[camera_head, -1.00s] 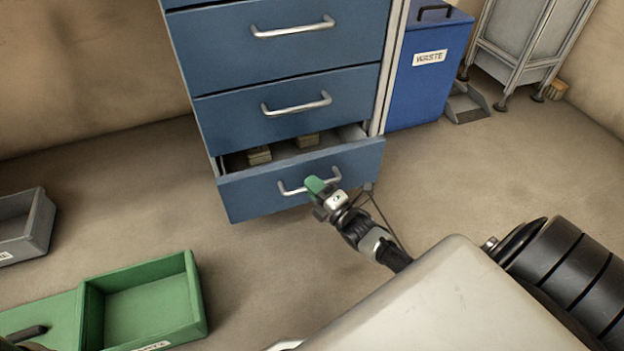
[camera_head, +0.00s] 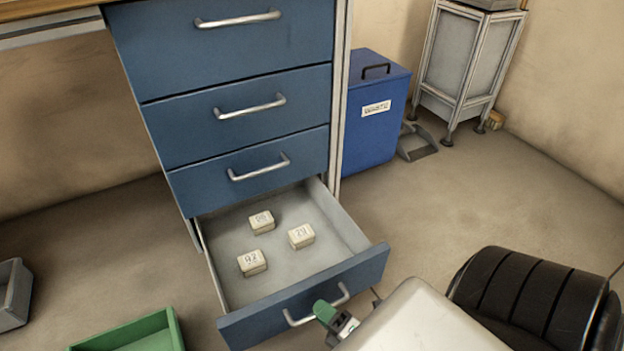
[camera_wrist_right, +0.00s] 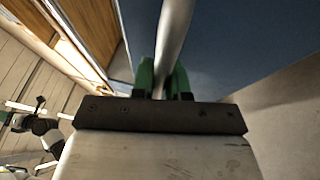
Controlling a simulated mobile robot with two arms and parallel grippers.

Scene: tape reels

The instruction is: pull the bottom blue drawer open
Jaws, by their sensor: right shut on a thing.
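The bottom blue drawer (camera_head: 350,279) of the cabinet stands well out, and its grey inside shows in the head view. Its silver bar handle (camera_head: 296,322) is on the front panel. My right gripper (camera_head: 322,310), with green fingertips, is shut on this handle. In the right wrist view the bar (camera_wrist_right: 174,40) runs between the green fingers (camera_wrist_right: 160,78). My left gripper is not in the head view; part of an arm shows at the left of the wrist view, too small to read.
Three small pale labelled boxes (camera_head: 262,222) lie in the drawer. Closed blue drawers (camera_head: 245,100) are above. A blue waste bin (camera_head: 375,125) stands right of the cabinet. A green tray (camera_head: 172,325) and a grey bin (camera_head: 14,290) are on the floor at left.

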